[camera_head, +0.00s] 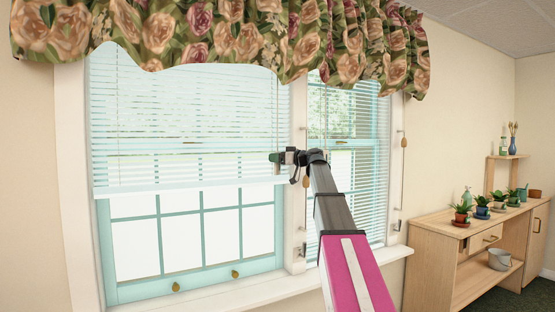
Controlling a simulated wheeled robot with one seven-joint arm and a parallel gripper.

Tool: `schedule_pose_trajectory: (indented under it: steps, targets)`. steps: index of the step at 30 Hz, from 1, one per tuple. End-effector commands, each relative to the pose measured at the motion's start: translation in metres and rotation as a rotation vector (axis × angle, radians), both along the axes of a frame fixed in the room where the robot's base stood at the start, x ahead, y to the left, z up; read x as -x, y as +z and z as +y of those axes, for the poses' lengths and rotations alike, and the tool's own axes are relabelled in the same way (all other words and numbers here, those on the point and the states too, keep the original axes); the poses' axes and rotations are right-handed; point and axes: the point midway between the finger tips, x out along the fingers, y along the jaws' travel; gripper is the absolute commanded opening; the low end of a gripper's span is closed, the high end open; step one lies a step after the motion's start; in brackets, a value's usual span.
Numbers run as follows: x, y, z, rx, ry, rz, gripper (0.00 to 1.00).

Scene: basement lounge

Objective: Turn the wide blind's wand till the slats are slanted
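The wide blind (180,120) hangs in the left window. It is lowered about halfway, and its pale slats look close to level with the outside showing between them. My gripper (276,157) is at the right edge of the wide blind, near the post between the windows. I cannot tell whether its fingers are open or shut, or whether they touch anything.
A narrower blind (372,160) covers the right window. A cord with a wooden tassel (404,142) hangs right of it. A floral valance (230,35) covers the blind tops. A sill (220,298) runs below. A wooden cabinet (430,245) with potted plants stands at right.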

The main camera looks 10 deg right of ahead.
Motion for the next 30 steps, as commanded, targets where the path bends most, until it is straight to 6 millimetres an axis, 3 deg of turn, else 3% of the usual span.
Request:
schedule_pose_trajectory:
  steps: [13,30]
  targets:
    - [0.0014,-0.0001,0.0005,0.000,-0.060,-0.001,0.66]
    - [0.0016,0.0000,0.0011,-0.002,-0.504,-0.003,0.66]
